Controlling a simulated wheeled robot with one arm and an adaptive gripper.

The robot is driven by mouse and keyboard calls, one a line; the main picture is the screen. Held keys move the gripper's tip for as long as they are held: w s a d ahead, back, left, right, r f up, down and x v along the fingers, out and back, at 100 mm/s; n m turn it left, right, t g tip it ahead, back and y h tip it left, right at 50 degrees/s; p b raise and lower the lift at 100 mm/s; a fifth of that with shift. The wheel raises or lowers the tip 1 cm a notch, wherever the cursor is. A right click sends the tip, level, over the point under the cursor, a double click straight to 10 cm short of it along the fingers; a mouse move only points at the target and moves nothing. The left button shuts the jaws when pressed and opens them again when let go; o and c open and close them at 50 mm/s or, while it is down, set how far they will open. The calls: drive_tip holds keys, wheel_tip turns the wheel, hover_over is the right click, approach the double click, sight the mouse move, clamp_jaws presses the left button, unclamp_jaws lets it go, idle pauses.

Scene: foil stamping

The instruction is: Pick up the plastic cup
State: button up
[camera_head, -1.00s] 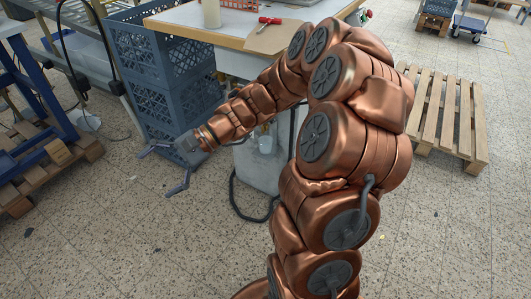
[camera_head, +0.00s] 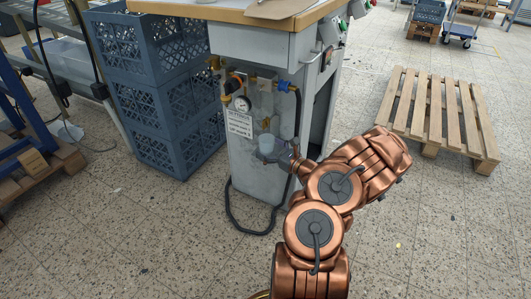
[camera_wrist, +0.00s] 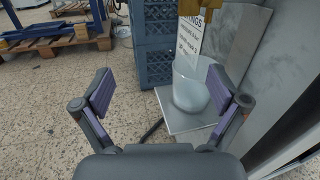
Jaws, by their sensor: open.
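The plastic cup (camera_wrist: 189,88) is whitish and translucent. In the wrist view it stands upright on a small grey metal plate (camera_wrist: 175,120) fixed to the side of a grey machine. In the head view the cup (camera_head: 266,144) is small, on the machine's side below the pressure gauge. My gripper (camera_wrist: 162,96) is open and empty, its purple-padded fingers wide apart. The cup appears between them, nearer the right finger, which overlaps its right edge. In the head view my gripper (camera_head: 284,155) is right beside the cup, partly hidden by my arm; contact cannot be told.
A hanging label (camera_wrist: 190,35) is just above and behind the cup. The machine (camera_head: 255,185) has a gauge, valves and a black hose (camera_head: 240,220) running to the floor. Blue crates (camera_head: 160,90) are stacked to the left. A wooden pallet (camera_head: 440,112) lies to the right.

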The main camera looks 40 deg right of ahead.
sight(272, 147)
drive_tip(key=shift+m+h, duration=0.8)
drive_tip(key=shift+h, duration=0.1)
drive_tip(key=d+f, duration=0.1)
drive_tip(key=s+d+f, duration=0.1)
drive_tip(key=d+f, duration=0.1)
drive_tip(key=shift+s+d+f, duration=0.1)
drive_tip(key=shift+s+f, duration=0.1)
drive_tip(key=shift+s, duration=0.05)
drive_tip(key=shift+d+f+b, duration=0.2)
drive_tip(key=shift+d+b, duration=0.05)
drive_tip(key=shift+b, duration=0.1)
drive_tip(key=shift+w+d+b, duration=0.2)
drive_tip(key=shift+w+b, duration=0.15)
drive_tip(key=shift+w, duration=0.45)
drive_tip(key=shift+w+d+b, duration=0.15)
drive_tip(key=shift+w+b, duration=0.15)
drive_tip(key=shift+w, duration=0.45)
drive_tip(key=shift+w+d+r+b, duration=0.15)
drive_tip(key=shift+w+b, duration=0.25)
drive_tip(key=shift+w, duration=0.65)
drive_tip(key=shift+w+a+r+b, duration=0.15)
drive_tip(key=shift+w+b, duration=0.25)
drive_tip(key=shift+w, duration=0.65)
drive_tip(key=shift+d, duration=0.1)
drive_tip(key=shift+r, duration=0.1)
drive_tip(key=c, duration=1.2)
